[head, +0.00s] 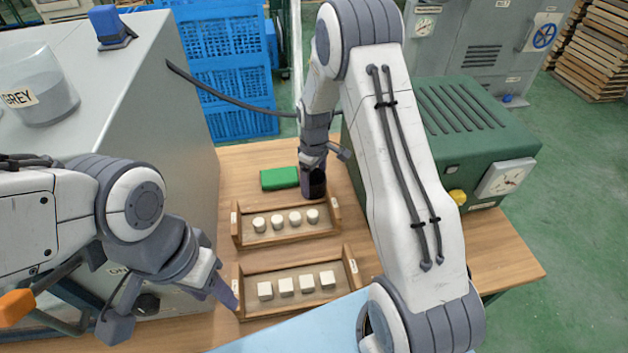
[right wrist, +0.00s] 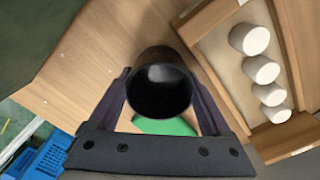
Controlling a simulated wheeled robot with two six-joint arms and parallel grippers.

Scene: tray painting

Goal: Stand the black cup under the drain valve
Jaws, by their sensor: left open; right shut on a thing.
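The black cup (right wrist: 160,92) is between the fingers of my right gripper (right wrist: 158,98) in the right wrist view, its dark round opening toward the camera. In the head view my right gripper (head: 313,172) is shut on the cup (head: 316,188), behind the tray of round white pieces, right of a green block. I cannot tell whether the cup touches the table. My left gripper (head: 228,290) is open and empty beside the left end of the front tray. I cannot make out the drain valve for certain in either view.
Wooden trays hold round white pieces (head: 287,220) and square white pieces (head: 297,285). The green block (head: 279,178) lies on the table (head: 240,158). A grey cabinet (head: 180,130) stands left, carrying a clear GREY container (head: 45,85). A green machine (head: 470,140) stands right.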

